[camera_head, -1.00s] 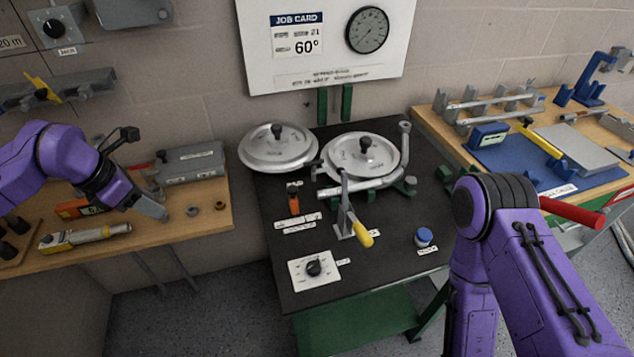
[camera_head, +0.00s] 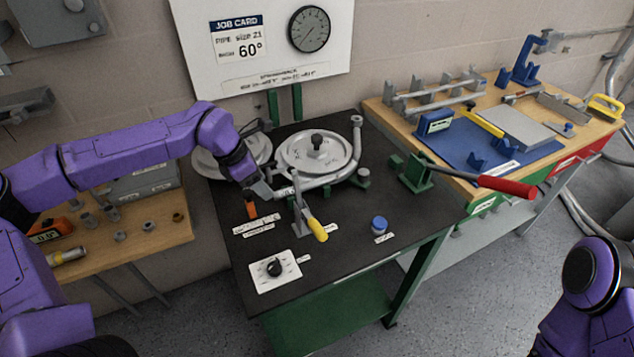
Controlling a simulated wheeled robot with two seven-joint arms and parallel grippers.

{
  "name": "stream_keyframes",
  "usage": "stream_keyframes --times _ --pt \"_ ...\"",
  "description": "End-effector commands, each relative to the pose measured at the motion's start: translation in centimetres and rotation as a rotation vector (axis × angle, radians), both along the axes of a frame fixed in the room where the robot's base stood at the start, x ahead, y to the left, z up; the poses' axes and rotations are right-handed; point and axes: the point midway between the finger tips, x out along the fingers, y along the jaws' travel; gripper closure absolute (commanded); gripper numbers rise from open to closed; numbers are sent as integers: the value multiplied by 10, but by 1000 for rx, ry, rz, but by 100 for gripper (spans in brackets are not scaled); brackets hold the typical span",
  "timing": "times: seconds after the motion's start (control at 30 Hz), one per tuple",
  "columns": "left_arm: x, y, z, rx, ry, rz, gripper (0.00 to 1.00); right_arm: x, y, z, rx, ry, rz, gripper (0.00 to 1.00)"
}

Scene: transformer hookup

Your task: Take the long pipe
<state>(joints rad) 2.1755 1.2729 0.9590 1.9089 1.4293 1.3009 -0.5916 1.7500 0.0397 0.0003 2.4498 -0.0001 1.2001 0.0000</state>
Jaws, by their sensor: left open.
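A grey bent pipe (camera_head: 354,152) runs along the front and right side of the round former (camera_head: 316,150) on the black bench; it may be the long pipe, but I cannot be sure. My left gripper (camera_head: 268,193) is open at the pipe's left end, by the yellow-handled clamp (camera_head: 317,229). I cannot tell whether its jaws are around the pipe or only beside it, as the view there is small and partly covered. Straight grey pipes (camera_head: 440,107) lie on a rack on the right bench. My right arm shows at the lower right; its gripper is outside the picture.
A second round plate (camera_head: 250,150) lies behind my left arm. A long red handle (camera_head: 507,186) sticks out right from the bender. A dial plate (camera_head: 275,268) and blue cap (camera_head: 379,224) sit on the front of the black bench (camera_head: 345,265). The job card reads 60°.

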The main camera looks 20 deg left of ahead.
Motion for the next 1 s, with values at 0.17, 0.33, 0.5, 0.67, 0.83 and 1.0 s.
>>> stream_keyframes --times 0.17,0.33,0.5,0.67,0.83,1.0 --pt "10 -7 -22 1 6 -3 45 0 0 13 0 0 0 57" --pt "19 -13 -47 1 1 -2 45 0 0 16 0 0 0 57" --pt "20 -13 -51 0 -3 -1 45 0 0 16 0 0 0 57" --pt "20 -13 -51 0 -3 -1 75 0 0 16 -1 0 0 57" --pt "20 -13 -49 0 -5 -1 100 0 0 16 -1 0 0 57" --pt "20 -13 -49 0 -5 -1 100 0 0 16 -1 0 0 57"
